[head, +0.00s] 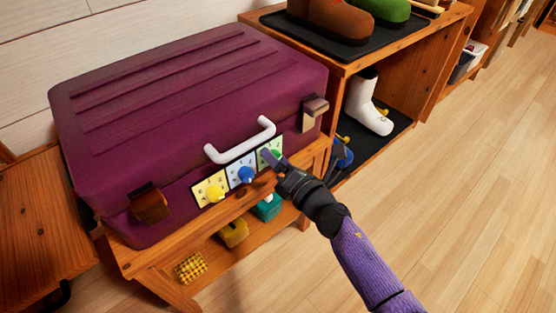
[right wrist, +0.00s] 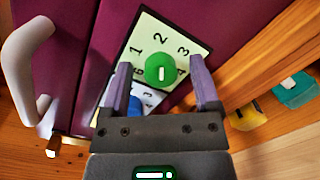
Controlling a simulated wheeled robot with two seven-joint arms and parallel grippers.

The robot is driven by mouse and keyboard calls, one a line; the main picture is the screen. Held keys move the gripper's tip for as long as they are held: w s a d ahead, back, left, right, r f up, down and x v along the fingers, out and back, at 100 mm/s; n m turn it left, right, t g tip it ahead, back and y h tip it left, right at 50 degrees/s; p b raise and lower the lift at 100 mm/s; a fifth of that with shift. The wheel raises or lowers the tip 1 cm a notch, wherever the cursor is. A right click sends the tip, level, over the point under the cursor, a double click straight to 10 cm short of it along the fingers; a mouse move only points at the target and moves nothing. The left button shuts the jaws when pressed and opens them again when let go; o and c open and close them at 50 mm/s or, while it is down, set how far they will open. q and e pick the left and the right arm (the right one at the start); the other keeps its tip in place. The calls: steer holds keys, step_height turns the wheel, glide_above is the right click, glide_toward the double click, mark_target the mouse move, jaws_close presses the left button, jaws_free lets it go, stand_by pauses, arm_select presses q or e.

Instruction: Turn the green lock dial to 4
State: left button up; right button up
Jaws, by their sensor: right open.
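The green lock dial (right wrist: 160,68) is a round knob with a short white mark, on a pale plate numbered around it. In the right wrist view the mark is at the knob's lower middle; the 4 is at its right, partly behind a finger. In the head view, the green dial (head: 275,152) is the rightmost of three on the purple suitcase's (head: 180,95) front. My right gripper (head: 272,158) is open at this dial, with a purple finger on either side in the wrist view; I cannot tell whether they touch it. My left gripper is not in view.
A blue dial (head: 245,174) and a yellow dial (head: 215,193) sit left of the green one. A white handle (head: 240,147) arches above them. Brown latches flank the dials. A wooden shelf with boots (head: 366,103) stands right; open floor lies at right.

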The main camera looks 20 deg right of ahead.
jaws_close()
arm_select(q)
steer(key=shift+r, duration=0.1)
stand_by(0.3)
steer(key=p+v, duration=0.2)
steer(key=p, duration=0.1)
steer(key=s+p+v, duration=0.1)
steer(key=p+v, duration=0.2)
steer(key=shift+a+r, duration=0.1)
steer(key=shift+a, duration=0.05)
arm_select(e)
steer(key=m+y, duration=0.1)
steer(key=m, duration=1)
steer(key=m+g, duration=0.1)
steer(key=m, duration=1)
steer(key=shift+d+f+y, duration=0.1)
steer(key=shift+y, duration=0.3)
steer(key=shift+m, duration=0.3)
